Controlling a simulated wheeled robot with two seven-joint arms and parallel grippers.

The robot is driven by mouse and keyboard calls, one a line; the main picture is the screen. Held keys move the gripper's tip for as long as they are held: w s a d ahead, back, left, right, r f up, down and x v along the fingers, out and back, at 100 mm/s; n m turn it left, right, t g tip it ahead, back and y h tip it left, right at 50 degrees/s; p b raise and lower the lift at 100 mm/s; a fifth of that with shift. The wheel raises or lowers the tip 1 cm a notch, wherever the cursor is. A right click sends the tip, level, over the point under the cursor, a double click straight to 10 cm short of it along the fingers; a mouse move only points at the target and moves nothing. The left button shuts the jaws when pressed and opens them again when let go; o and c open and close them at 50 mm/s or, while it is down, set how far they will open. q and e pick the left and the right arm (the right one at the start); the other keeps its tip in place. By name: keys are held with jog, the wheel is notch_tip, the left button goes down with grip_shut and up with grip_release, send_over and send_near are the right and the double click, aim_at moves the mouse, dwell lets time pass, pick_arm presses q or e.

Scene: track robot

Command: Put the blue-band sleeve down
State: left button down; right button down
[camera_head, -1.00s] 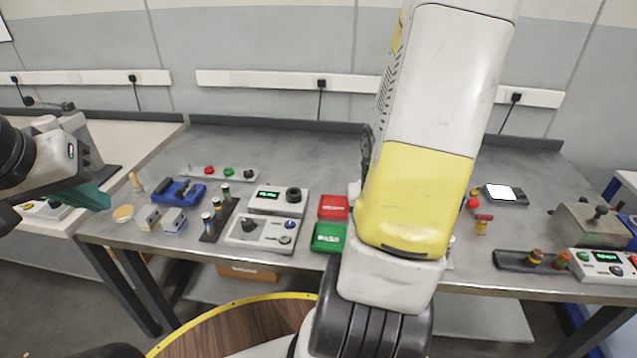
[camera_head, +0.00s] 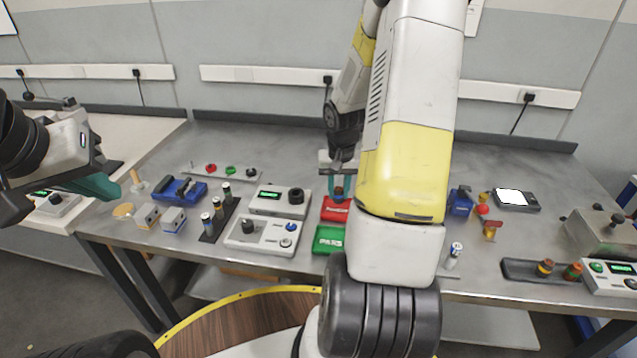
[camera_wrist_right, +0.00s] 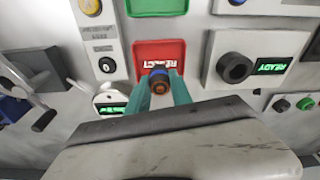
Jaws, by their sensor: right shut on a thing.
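I cannot tell whether the sleeve touches the tray floor. My left gripper (camera_head: 98,187), with teal fingers, hangs at the far left, away from the sleeve; its jaw gap is not clear.
A green PASS tray (camera_head: 328,239) sits in front of the red tray. A grey gauge box (camera_head: 279,202) and a control box (camera_head: 262,233) stand to their left. A rack with several sleeves (camera_head: 217,215) is further left. My right arm hides the bench right of the trays.

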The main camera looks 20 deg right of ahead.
jog(key=shift+w+f, duration=0.15)
jog(key=shift+f, duration=1.6)
jog(key=shift+f, duration=0.1)
jog(key=c, duration=1.1)
grip_release()
jog(key=shift+c, duration=0.2)
jog(key=r, duration=0.4)
jog(key=s+r, duration=0.1)
jog(key=r, duration=0.7)
jog(key=shift+s+a, duration=0.2)
jog(key=shift+a, duration=0.1)
notch_tip(320, 180, up, 6)
jog(key=t, duration=0.1)
send_over(337, 199)
jog(key=s+a, duration=0.2)
jog(key=a, duration=0.1)
jog(key=s+a+r+n+t+y, duration=0.2)
jog(key=s+a+r+n+t, duration=0.1)
jog(key=s+a+r, duration=0.9)
jog(key=shift+s+a+r+n+t+y, duration=0.4)
jog(key=shift+s+n, duration=0.4)
jog(key=shift+s, duration=0.45)
